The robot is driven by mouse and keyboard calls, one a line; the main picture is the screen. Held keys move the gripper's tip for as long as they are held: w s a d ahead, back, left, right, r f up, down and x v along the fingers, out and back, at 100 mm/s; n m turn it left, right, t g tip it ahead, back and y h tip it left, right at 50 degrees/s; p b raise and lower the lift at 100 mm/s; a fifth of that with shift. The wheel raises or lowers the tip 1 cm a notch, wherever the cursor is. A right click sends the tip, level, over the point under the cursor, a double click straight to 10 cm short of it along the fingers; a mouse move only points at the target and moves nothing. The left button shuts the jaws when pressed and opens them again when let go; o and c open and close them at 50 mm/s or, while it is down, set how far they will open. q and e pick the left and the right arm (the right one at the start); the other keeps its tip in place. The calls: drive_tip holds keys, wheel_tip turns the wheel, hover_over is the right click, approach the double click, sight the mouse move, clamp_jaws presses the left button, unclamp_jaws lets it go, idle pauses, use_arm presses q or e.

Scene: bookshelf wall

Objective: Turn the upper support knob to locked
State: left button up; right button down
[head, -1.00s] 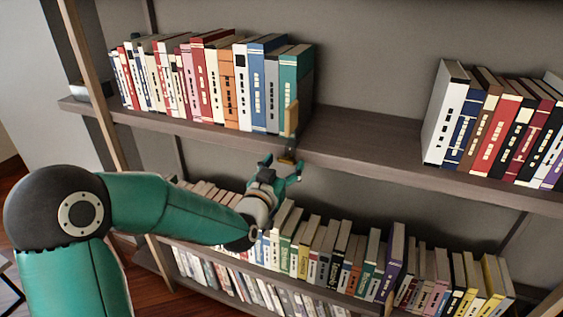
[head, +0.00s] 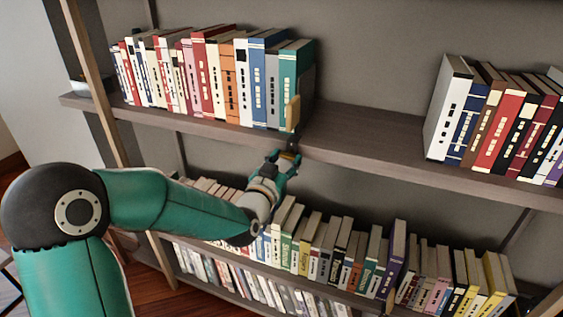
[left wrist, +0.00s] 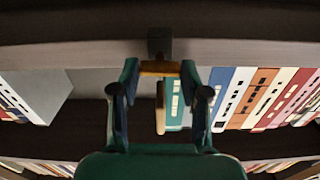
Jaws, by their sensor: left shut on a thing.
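The upper support knob (left wrist: 160,68) is a small yellow-brown bar under a dark mount (left wrist: 159,42) at the upper shelf's front edge. In the left wrist view it lies crosswise. My left gripper (head: 287,159) reaches up to it from below, and its fingers (left wrist: 159,75) are shut on the two ends of the knob. In the head view the fingers mostly hide the knob. A tan upright support (head: 294,113) stands above it, against the right end of the book row. My right gripper is not in view.
Books (head: 215,80) fill the left of the upper shelf (head: 370,145), and another group (head: 490,120) stands at its right. The shelf between them is bare. Lower rows of books (head: 320,248) stand below and behind my left gripper.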

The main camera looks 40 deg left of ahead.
use_arm(q)
drive_tip(key=shift+f+m+b, duration=0.15)
drive_tip(key=shift+m+b, duration=0.75)
drive_tip(key=shift+b, duration=0.05)
drive_tip(key=m+b, duration=0.2)
drive_tip(key=shift+m, duration=0.3)
drive_tip(key=m+b, duration=0.1)
drive_tip(key=m, duration=0.1)
drive_tip(key=shift+m, duration=1.8)
drive_tip(key=o, duration=1.1)
drive_tip(key=shift+o, duration=0.2)
